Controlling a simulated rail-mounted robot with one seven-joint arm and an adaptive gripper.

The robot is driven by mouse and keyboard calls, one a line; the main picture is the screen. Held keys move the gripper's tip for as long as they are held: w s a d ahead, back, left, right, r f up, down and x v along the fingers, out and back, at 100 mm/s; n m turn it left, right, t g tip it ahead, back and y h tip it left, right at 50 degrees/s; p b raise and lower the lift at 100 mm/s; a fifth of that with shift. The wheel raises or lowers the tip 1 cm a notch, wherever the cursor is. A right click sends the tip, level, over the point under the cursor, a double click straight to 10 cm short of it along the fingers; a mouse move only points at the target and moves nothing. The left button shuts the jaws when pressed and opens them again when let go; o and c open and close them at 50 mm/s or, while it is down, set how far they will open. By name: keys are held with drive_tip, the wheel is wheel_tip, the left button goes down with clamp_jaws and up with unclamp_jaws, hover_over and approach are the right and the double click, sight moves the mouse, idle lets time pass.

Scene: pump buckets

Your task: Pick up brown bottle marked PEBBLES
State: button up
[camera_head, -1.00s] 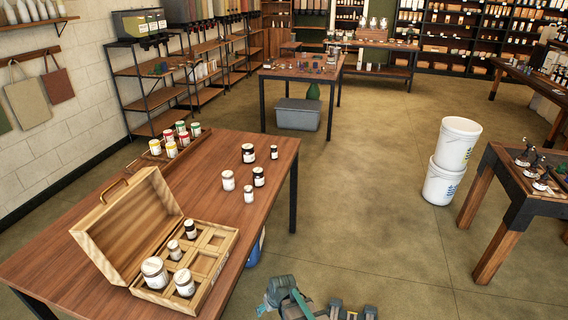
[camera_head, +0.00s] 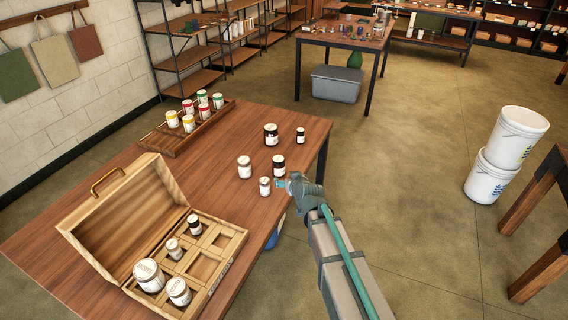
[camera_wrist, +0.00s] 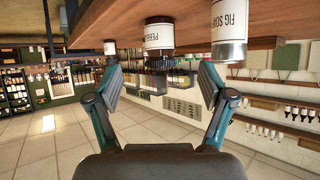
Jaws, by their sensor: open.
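The brown bottle marked PEBBLES has a dark body, a dark lid and a white label. In the wrist view, which is upside down, the PEBBLES bottle (camera_wrist: 159,36) is at top centre, its label partly readable. It appears to be the dark bottle (camera_head: 278,165) near the table's right edge in the head view. My gripper (camera_wrist: 160,78) is open and empty, its fingers spread to either side of the bottle's line, with no visible contact. In the head view my gripper (camera_head: 281,184) is at the table edge, just nearer the camera than the bottle.
A pale FIG SOAP jar (camera_wrist: 229,30) stands close beside the bottle; it also shows in the head view (camera_head: 265,187). Another pale jar (camera_head: 244,167) and dark jars (camera_head: 271,134) (camera_head: 300,136) stand nearby. An open wooden case (camera_head: 205,275) is at front left.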

sight(278, 158)
drive_tip(key=shift+t, duration=0.7)
drive_tip(key=w+a, duration=0.1)
drive_tip(key=w, duration=0.1)
drive_tip(key=w+a+r+p, duration=0.1)
drive_tip(key=w, duration=0.2)
drive_tip(key=w+a+r, duration=0.1)
drive_tip(key=w, duration=0.1)
drive_tip(key=shift+w+a+p, duration=0.2)
drive_tip(key=shift+w+p, duration=0.15)
drive_tip(key=shift+f+p+x, duration=0.15)
drive_tip(key=shift+p+x, duration=0.5)
drive_tip(key=shift+x, duration=0.75)
drive_tip(key=shift+f+p+x, duration=0.15)
drive_tip(key=shift+p+x, duration=0.45)
drive_tip(key=shift+x, duration=0.85)
drive_tip(key=shift+s+d, duration=0.1)
drive_tip(key=shift+d, duration=0.05)
drive_tip(key=c, duration=1.3)
drive_tip(key=shift+c, duration=0.6)
drive_tip(key=shift+r, duration=0.2)
